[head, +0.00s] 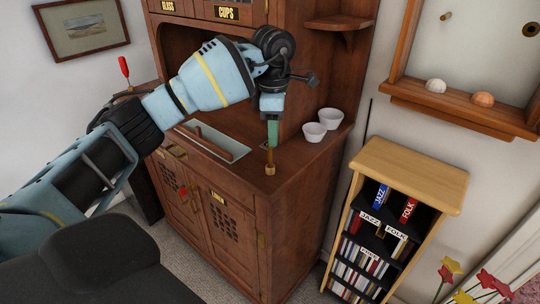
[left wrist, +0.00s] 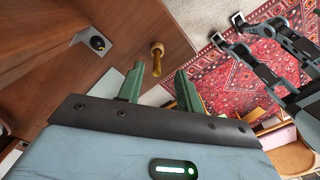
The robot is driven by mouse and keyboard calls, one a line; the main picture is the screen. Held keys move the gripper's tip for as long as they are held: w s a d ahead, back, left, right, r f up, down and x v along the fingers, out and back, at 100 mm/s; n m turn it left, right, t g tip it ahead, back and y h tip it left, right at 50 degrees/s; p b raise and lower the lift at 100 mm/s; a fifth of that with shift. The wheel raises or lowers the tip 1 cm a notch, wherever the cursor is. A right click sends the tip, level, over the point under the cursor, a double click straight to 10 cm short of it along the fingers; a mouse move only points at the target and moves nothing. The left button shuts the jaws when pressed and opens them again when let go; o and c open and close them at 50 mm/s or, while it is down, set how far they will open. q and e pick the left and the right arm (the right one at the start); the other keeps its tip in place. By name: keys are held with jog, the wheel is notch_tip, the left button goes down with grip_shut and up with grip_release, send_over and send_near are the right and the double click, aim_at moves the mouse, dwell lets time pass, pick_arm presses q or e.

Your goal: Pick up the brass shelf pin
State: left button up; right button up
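The brass shelf pin (head: 270,164) stands upright near the front right corner of the wooden cabinet top. My left gripper (head: 273,144) is just above it in the head view, with its green fingers pointing down. In the left wrist view the pin (left wrist: 156,62) shows just past the fingertips, in the gap between the two fingers. My left gripper (left wrist: 161,72) is open and empty there, with clear space between the fingers. I cannot tell whether a finger touches the pin. My right gripper is not seen in the head view.
Two white bowls (head: 322,126) stand right of the pin on the cabinet top. A shallow tray (head: 212,142) is set to its left. A low bookcase (head: 409,175) stands right of the cabinet. The wrist view shows a red patterned rug (left wrist: 238,75) and dark jointed bars.

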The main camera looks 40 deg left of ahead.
aim_at(271, 153)
pick_arm(q)
jog(key=shift+a+r, duration=0.2)
jog(key=shift+a, duration=0.1)
jog(key=shift+a+f+p, duration=0.1)
jog(key=shift+f+p, duration=0.2)
jog(key=shift+f, duration=3.6)
grip_shut()
